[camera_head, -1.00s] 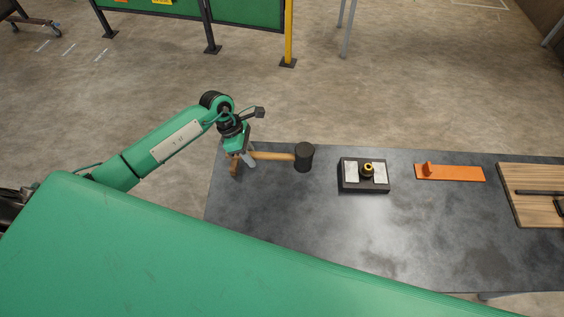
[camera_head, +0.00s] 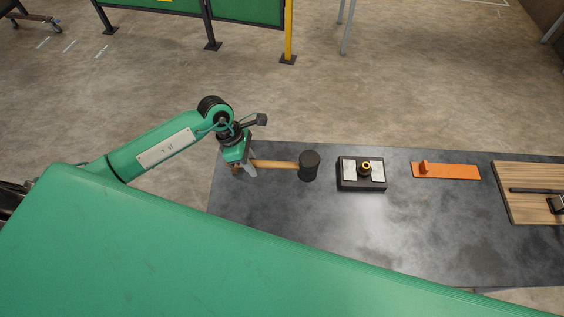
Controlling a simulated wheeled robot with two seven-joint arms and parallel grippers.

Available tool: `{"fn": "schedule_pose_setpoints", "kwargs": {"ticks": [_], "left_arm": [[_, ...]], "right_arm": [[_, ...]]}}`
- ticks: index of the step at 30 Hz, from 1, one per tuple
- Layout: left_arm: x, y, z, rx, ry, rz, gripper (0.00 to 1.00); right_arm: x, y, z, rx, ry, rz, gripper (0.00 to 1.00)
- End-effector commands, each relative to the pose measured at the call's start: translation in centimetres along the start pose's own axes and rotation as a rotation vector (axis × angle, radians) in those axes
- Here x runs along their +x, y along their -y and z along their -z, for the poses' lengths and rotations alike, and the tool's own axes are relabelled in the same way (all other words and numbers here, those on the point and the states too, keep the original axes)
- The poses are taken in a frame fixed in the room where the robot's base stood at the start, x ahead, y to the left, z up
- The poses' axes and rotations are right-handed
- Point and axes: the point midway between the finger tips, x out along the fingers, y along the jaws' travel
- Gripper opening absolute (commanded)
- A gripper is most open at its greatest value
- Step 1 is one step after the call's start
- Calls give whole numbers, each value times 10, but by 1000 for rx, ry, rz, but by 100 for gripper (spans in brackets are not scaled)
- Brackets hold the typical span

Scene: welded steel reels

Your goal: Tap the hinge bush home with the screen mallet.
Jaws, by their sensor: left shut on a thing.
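The mallet (camera_head: 309,166) has a black cylindrical head and a wooden handle. My left gripper (camera_head: 246,165) is shut on the handle's left end, and the head points right, toward the block. Whether the mallet touches the table is hard to tell. The hinge bush (camera_head: 366,168) is a small brass-coloured ring standing on a dark block (camera_head: 362,185) with two pale plates. The mallet head is to the left of the block, apart from it. How deep the bush sits cannot be told. My right gripper is not in view.
The dark steel table (camera_head: 290,220) has clear room in front of the block. An orange plate with a raised peg (camera_head: 447,171) lies right of the block. A wooden board (camera_head: 525,205) with dark metal parts lies at the far right. My green body covers the lower left.

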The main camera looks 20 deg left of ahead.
Motion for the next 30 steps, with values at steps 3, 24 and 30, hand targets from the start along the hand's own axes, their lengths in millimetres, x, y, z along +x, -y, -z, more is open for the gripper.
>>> {"fn": "schedule_pose_setpoints", "kwargs": {"ticks": [3, 24, 30], "left_arm": [[-4, 8, -3, 3, 1, -1, 0], [-24, 55, -20, 2, 1, 0, 0], [-26, 61, -23, 1, 1, 0, 0]], "right_arm": [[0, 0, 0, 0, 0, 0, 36], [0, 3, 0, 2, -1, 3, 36], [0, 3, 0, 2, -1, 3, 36]]}}
